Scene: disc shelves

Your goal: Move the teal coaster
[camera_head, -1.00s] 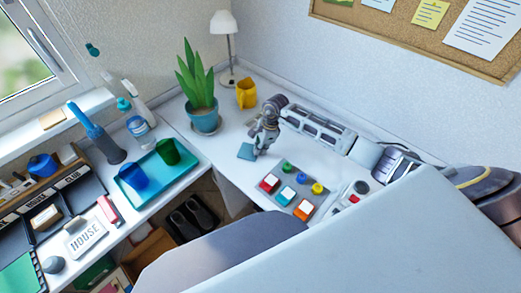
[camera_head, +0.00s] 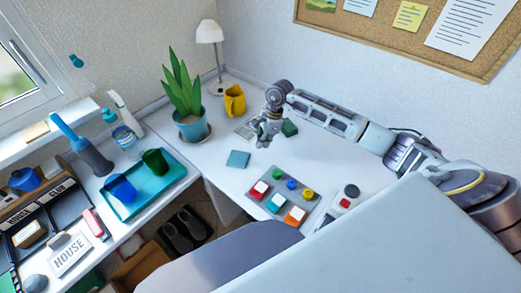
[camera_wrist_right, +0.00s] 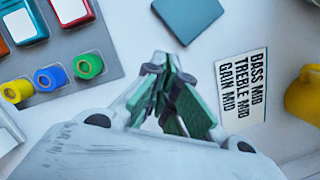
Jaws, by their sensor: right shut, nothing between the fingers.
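The teal coaster (camera_head: 238,158) lies flat on the white desk, behind and left of a button panel. It also shows at the top of the right wrist view (camera_wrist_right: 187,15), partly cut off. My right gripper (camera_head: 265,140) hangs above the desk, to the right of the coaster and apart from it. In the right wrist view the gripper (camera_wrist_right: 168,75) points towards the coaster, its fingers shut and empty. Green surfaces show around the fingers there; I cannot tell whether they are a thing behind. My left gripper is not in view.
A panel (camera_head: 290,217) with coloured keys and knobs lies in front of the coaster. A lettered card (camera_wrist_right: 243,88), a yellow mug (camera_head: 235,100), a green block (camera_head: 290,128) and a potted plant (camera_head: 192,125) stand around. A teal tray (camera_head: 175,184) holds two cups.

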